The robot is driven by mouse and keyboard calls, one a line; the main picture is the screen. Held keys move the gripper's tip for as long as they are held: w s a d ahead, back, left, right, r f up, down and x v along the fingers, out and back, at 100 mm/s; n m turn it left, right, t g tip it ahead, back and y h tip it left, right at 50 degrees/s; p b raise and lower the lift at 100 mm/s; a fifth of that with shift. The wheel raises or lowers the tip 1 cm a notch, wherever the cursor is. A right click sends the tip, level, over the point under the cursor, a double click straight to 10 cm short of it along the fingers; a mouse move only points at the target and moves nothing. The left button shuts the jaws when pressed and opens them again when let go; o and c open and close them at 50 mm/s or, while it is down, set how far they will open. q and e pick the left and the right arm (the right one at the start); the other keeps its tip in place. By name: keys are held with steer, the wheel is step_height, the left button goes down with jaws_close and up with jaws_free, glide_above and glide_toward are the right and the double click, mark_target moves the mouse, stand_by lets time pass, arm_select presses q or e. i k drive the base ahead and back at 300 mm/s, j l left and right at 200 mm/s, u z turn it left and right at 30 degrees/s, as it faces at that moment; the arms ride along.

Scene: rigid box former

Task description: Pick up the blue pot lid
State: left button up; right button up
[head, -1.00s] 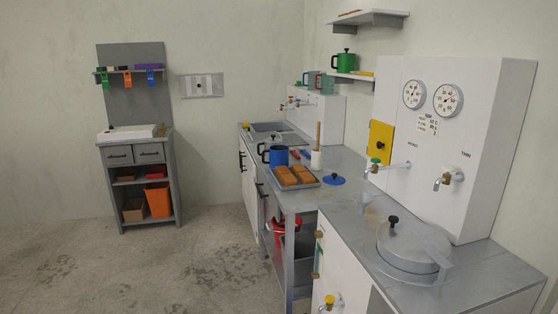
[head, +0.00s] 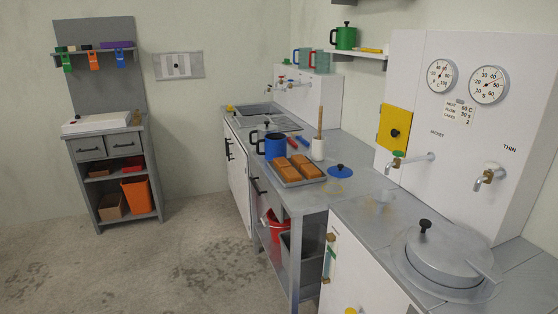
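The blue pot lid (head: 340,171) lies flat on the grey worktop (head: 352,190), with a dark knob on its top. It is right of the tray of brown blocks and in front of the white wall panel. A blue pot (head: 275,146) with a black handle stands farther back on the same worktop. Neither of my grippers shows in the head view.
A tray (head: 302,182) with brown loaf-like blocks sits left of the lid. A white holder (head: 318,149) with a wooden stick stands behind. A large grey lidded vessel (head: 444,258) and taps (head: 396,160) are at right. The floor (head: 190,265) at left is clear.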

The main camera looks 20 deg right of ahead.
mark_target(339, 170)
steer(key=i+j, duration=0.15)
steer(key=i, duration=0.4)
steer(key=i+j, duration=0.15)
steer(key=i, duration=0.4)
steer(key=i+j, duration=0.15)
steer(key=i, duration=0.35)
